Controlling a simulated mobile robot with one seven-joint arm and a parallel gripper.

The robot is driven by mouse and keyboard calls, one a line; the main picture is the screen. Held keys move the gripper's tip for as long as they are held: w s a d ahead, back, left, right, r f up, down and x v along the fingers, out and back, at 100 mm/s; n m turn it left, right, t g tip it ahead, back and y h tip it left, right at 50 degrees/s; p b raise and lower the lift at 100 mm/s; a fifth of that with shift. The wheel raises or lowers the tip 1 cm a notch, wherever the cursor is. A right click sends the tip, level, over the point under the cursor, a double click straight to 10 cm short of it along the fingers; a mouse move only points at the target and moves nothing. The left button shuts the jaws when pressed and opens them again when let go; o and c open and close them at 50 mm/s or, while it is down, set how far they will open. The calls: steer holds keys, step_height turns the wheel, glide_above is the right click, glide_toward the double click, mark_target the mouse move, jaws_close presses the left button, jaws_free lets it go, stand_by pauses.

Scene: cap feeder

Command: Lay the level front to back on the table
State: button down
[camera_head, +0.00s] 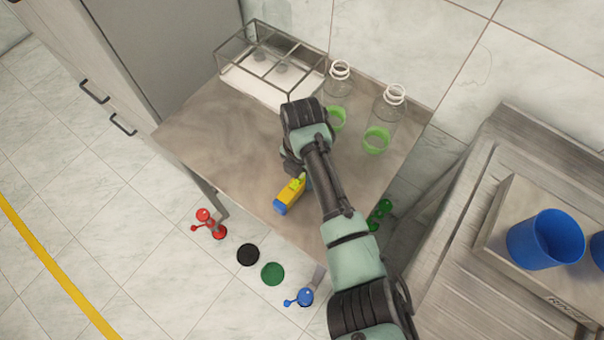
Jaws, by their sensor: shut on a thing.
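The level (289,194) is a short yellow bar with a blue near end and a bit of green on top. It is over the front part of the brown table (205,128), slanting from upper right to lower left. My gripper (299,174) is shut on its far end, and my wrist and forearm hide most of the fingers and that end. I cannot tell whether the level touches the table.
A clear divided box (262,86) stands at the back left. Two clear bottles with green bands, one left (338,95) and one right (385,118), stand at the back right. Red (203,215), black (248,254), green (272,273) and blue (305,297) pieces show beyond the front edge. The table's left part is clear.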

steer(key=shift+c, duration=2.2)
jaws_free()
step_height(320, 180, up, 13)
